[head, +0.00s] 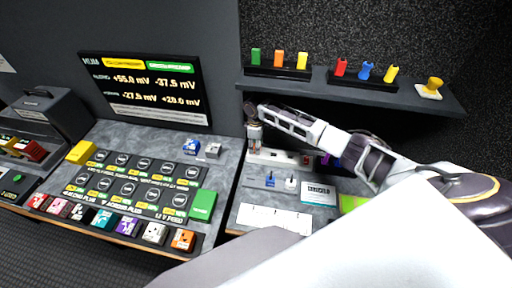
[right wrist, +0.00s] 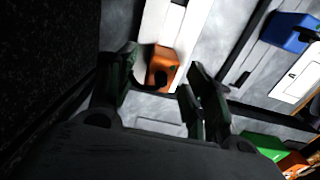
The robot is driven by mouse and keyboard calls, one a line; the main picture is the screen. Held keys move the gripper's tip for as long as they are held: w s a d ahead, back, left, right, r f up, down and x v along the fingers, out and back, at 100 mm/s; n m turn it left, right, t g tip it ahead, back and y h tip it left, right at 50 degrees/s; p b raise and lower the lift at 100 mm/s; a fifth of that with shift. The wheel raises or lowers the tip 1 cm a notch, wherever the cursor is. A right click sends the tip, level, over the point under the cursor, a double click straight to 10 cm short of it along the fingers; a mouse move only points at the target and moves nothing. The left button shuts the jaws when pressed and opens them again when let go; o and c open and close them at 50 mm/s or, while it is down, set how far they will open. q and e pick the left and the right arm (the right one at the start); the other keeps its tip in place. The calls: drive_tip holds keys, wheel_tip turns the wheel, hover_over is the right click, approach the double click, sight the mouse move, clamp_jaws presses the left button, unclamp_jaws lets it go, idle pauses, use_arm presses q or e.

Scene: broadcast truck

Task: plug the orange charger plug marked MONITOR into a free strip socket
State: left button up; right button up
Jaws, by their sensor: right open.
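An orange plug (right wrist: 161,62) stands on the white power strip (right wrist: 196,20) in the right wrist view, upright as far as I can tell, with a dark part at its near end. No MONITOR marking is readable on it. My right gripper (right wrist: 163,70) is open, with one finger on each side of the plug; I cannot tell whether they touch it. In the head view my right gripper (head: 254,140) points down at the left end of the strip (head: 284,157) and hides most of that end. My left gripper is out of view.
Another orange block (head: 183,240) ends a row of coloured blocks on the left console. A green block (head: 203,205) sits behind it. A shelf (head: 350,90) with coloured plugs overhangs the strip. A white card (head: 273,219) lies in front.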

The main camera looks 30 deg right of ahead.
drive_tip(key=shift+r, duration=2.85)
drive_tip(key=shift+s+a+f, duration=0.1)
